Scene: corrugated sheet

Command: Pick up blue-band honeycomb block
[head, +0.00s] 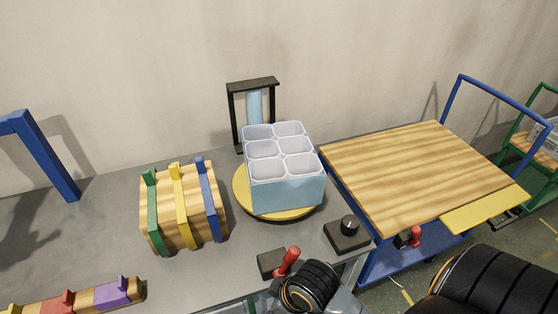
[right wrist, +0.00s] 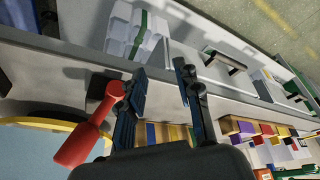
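I cannot make out a honeycomb block with a blue band in either view. A pale block with a green band (right wrist: 130,38) lies at the top of the right wrist view, beyond my gripper. My right gripper (right wrist: 163,76) has its two dark fingers apart with nothing held between them. Its fingers are hidden in the head view, where my right arm comes in at the lower right. My left gripper is not in view.
A red-handled lever (head: 287,262) stands close to my right wrist at the table's front edge. A light-blue six-cell box (head: 288,193) sits on a yellow turntable (head: 240,198). A banded wooden block (head: 191,222) stands left of it. A wood-topped cart (head: 420,170) is at right.

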